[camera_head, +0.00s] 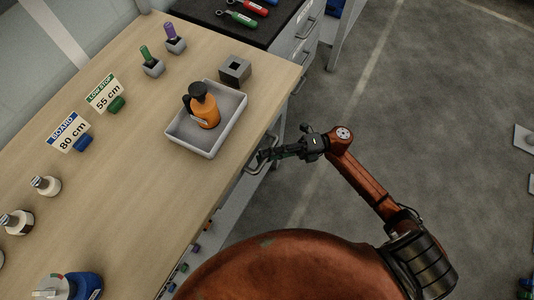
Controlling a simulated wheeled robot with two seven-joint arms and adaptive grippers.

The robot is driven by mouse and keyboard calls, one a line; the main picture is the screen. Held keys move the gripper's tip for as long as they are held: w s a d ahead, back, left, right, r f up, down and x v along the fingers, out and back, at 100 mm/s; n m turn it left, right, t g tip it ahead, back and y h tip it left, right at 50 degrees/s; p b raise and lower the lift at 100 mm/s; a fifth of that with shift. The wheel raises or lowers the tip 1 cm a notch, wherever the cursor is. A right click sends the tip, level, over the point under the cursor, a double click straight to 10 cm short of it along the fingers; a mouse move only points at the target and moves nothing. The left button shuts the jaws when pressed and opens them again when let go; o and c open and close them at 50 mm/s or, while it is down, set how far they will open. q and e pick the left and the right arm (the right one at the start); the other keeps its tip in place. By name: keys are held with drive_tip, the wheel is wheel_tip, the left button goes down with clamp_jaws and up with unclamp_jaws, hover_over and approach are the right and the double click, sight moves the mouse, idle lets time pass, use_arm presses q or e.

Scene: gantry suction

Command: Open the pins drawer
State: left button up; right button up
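My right gripper (268,155) reaches in from the right to the front edge of the bench. Its dark fingers are at a metal drawer handle (253,169), close to or touching it. From above I cannot tell whether the fingers are closed around it. The drawer fronts lie mostly hidden under the bench top (150,193), and no pins label is readable. My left gripper is out of view.
Signs, small knobs and bottles line the left. A dark-topped cabinet with screwdrivers stands behind. The floor (400,90) at right is mostly clear.

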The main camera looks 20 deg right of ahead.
clamp_jaws()
idle(0.5)
